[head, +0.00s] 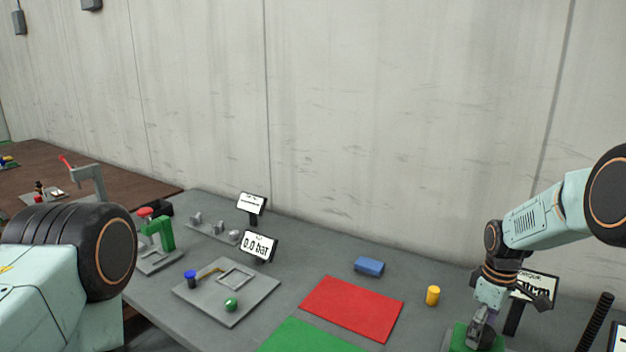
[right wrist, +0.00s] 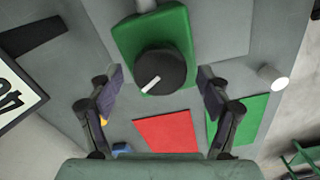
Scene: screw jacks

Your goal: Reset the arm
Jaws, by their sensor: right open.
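My right gripper (head: 483,335) is low over the right part of the grey table in the head view. In the right wrist view its two fingers (right wrist: 160,76) stand wide apart. A round black knob with a white mark (right wrist: 160,72) appears between them, with a gap on each side. The knob sits on a green block (right wrist: 122,38), which also shows partly behind the gripper in the head view (head: 459,338). Nothing is held. Part of my left arm fills the lower left of the head view, but its gripper is out of the picture.
A pressure display (head: 259,246) stands farther left. A black threaded rod (head: 594,322) rises at right.

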